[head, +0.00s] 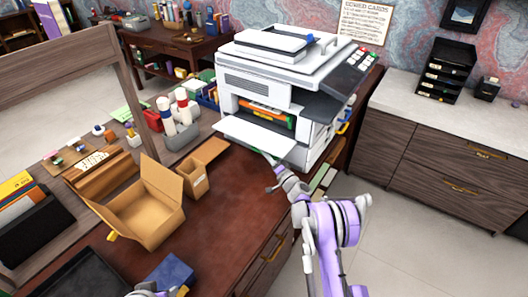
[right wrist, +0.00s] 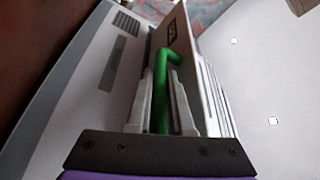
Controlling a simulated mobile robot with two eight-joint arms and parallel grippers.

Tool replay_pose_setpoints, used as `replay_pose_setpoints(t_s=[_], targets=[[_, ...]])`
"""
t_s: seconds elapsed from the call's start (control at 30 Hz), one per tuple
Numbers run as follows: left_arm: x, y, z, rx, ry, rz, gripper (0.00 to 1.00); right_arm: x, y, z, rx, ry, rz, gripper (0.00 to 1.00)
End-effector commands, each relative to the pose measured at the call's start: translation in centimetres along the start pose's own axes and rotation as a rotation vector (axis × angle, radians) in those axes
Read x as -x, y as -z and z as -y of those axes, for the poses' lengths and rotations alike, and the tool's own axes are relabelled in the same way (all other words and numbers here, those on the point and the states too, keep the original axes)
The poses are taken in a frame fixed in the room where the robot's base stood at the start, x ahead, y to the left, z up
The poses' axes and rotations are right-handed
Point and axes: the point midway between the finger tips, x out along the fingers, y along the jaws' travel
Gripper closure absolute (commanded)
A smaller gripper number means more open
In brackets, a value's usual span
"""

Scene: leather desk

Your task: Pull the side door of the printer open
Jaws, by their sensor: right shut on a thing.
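The white and grey printer (head: 275,60) stands at the back right end of the desk. Its side door (head: 250,134), a flat white panel, sticks out toward me, open at a wide angle. Orange and green parts (head: 265,113) show in the opening behind it. My right gripper (head: 271,160) is at the door's near edge. In the right wrist view its two fingers (right wrist: 161,105) are shut on a green handle (right wrist: 162,85), with white panels close on both sides. My left gripper is not clearly seen; only part of my left arm shows at the bottom edge.
An open cardboard box (head: 145,212) and a smaller brown box (head: 195,180) stand on the desk left of the door. A grey caddy (head: 180,132) with bottles stands farther back. A drawer cabinet (head: 450,150) is at the right. The desk (head: 225,215) is bare before the door.

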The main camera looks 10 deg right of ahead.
Motion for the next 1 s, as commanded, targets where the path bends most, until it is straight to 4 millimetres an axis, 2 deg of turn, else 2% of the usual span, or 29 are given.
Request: replay_pose_setpoints(t_s=[0.43,0.47,0.5,0.8,0.87,1.0], targets=[[0.1,0.1,0.0,0.000,0.000,-0.001,0.50,0.0,0.2,-0.1,0.008,0.002,-0.003,1.00],[0.1,0.1,0.0,0.000,0.000,-0.001,0.50,0.0,0.2,-0.1,0.008,0.001,-0.003,0.75],[0.1,0.1,0.0,0.000,0.000,-0.001,0.50,0.0,0.2,-0.1,0.008,0.002,-0.003,0.68],[0.0,-0.1,0.0,0.000,0.000,0.000,0.50,0.3,0.1,-0.1,0.007,0.002,-0.001,0.68],[-0.2,-0.3,0.0,0.000,0.000,0.003,0.50,0.8,0.0,-0.2,0.007,0.001,-0.001,0.68],[-0.8,-1.1,0.0,0.000,0.000,0.012,0.50,3.2,0.0,-0.4,0.007,-0.002,-0.002,0.68]])
